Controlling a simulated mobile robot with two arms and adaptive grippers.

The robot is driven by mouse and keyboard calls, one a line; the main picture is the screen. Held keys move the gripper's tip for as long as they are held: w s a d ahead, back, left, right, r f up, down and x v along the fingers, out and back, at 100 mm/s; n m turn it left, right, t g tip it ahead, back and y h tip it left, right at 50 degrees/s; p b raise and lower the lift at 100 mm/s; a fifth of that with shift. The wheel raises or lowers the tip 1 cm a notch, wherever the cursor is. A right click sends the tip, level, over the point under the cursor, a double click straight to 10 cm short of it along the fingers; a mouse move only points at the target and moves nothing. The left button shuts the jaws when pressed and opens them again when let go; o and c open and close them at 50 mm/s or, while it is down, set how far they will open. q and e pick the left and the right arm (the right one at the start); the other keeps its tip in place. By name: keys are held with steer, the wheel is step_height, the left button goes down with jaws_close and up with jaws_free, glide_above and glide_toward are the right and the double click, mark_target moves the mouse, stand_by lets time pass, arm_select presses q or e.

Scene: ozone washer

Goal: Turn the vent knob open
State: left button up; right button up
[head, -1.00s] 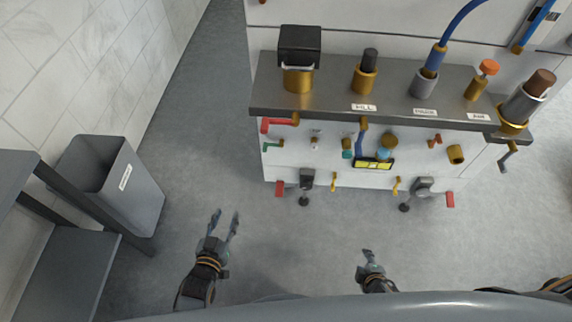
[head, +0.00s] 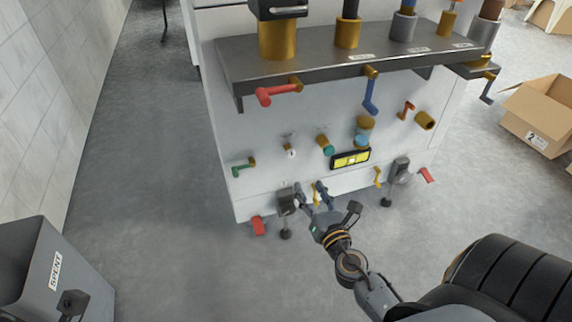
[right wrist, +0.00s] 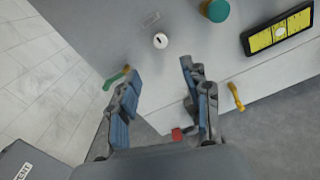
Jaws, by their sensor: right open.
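The washer's front panel (head: 270,175) carries several knobs and levers, and I cannot read which one is marked as the vent. A small white round knob with a dark mark (head: 290,152) is left of a teal-ended brass knob (head: 327,147). The right wrist view shows the white knob (right wrist: 160,41) ahead, between and beyond my fingers, and the teal one (right wrist: 216,10) at the top. My right gripper (head: 312,192) is open and empty, in front of the lower panel, below the white knob and apart from it.
A green-handled lever (head: 243,168) is left of the white knob. A yellow display (head: 350,159) and yellow levers are to the right. A shelf (head: 335,68) with brass fittings and red and blue levers overhangs the panel. A grey bin (head: 75,265) stands left, a cardboard box (head: 540,115) right.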

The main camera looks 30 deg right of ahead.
mark_target(292, 155)
steer(key=p+x, duration=0.1)
steer(key=x, duration=1.1)
steer(key=shift+w+d, duration=0.1)
steer(key=shift+w, duration=0.3)
steer(key=shift+c, duration=0.4)
jaws_close()
